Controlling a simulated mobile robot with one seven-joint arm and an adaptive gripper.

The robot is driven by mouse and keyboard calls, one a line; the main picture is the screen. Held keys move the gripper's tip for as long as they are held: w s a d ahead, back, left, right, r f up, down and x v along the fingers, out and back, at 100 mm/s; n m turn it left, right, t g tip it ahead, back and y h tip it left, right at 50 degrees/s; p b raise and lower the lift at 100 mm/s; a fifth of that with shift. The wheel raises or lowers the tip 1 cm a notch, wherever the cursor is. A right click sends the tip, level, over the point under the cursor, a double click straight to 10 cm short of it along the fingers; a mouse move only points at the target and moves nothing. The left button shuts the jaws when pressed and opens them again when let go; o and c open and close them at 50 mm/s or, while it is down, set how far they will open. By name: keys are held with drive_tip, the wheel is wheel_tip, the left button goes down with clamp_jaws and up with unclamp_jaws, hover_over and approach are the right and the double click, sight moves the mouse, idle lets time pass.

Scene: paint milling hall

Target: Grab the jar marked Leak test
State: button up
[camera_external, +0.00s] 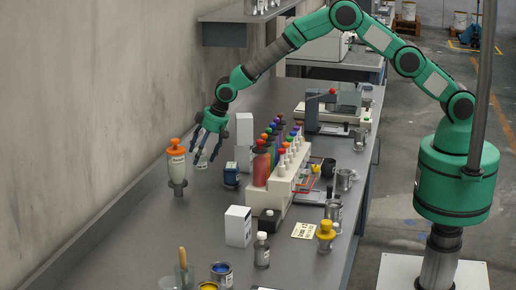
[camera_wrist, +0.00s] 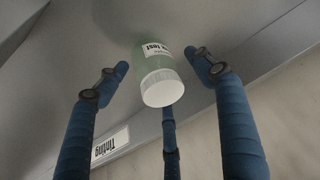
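A small pale green translucent jar with a white lid (camera_wrist: 163,87) is in the middle of the wrist view. Its white label is upside down there; I can read "test", and the rest is hard to make out. In the external view the jar (camera_external: 202,160) is near the wall, just below my gripper (camera_external: 208,134). My gripper's three blue fingers (camera_wrist: 160,62) are spread around the jar in the wrist view, with gaps at the left and right fingertips. The third finger is partly hidden behind the lid. My gripper is open.
A cream bottle with an orange cap (camera_external: 176,160) stands left of the jar. Right of it are a dark blue jar (camera_external: 231,174), white boxes (camera_external: 238,226) and a rack of colored bottles (camera_external: 285,170). A "Tinting" label (camera_wrist: 110,145) shows. Bare bench lies toward the front left.

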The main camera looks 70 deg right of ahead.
drive_tip(key=c, duration=1.1)
drive_tip(key=shift+o, duration=0.2)
drive_tip(key=shift+r+p, duration=0.6)
drive_tip(key=shift+r, duration=4.4)
